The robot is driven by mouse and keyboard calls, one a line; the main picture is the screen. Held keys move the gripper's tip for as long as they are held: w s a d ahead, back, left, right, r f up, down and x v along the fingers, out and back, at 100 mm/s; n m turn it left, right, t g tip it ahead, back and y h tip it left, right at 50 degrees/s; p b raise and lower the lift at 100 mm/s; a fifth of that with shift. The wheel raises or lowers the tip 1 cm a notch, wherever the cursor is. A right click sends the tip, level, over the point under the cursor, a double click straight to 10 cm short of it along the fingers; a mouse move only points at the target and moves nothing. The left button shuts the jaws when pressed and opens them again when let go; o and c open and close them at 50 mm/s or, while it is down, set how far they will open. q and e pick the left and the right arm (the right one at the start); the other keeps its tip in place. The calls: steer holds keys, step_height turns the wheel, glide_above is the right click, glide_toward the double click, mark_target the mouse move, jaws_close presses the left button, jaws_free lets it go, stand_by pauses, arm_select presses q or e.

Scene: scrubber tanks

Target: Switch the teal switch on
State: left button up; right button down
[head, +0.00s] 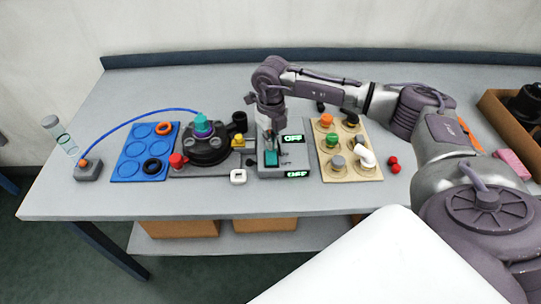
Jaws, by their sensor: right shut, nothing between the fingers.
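The teal switch (271,158) sits on a grey switch box (284,171) near the middle of the table. Two small displays on the box, one at the upper right and one at the front, both appear to read OFF. My right gripper (268,134) points down just above and behind the teal switch, with its fingers shut and empty. It hides part of the box's back left. I cannot tell whether the fingertips touch the switch. My left gripper is not in view.
A black round device with a teal top (203,125) stands left of the box. A blue tray (130,164) with rings lies further left. A beige board (345,172) with several fittings lies to the right. The table's front strip is mostly clear.

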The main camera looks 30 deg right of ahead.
steer(key=shift+f+b, duration=0.9)
steer(key=shift+f, duration=0.35)
stand_by(0.4)
steer(key=shift+r, duration=0.1)
steer(key=shift+r+p, duration=2.25)
steer(key=shift+r, duration=1.2)
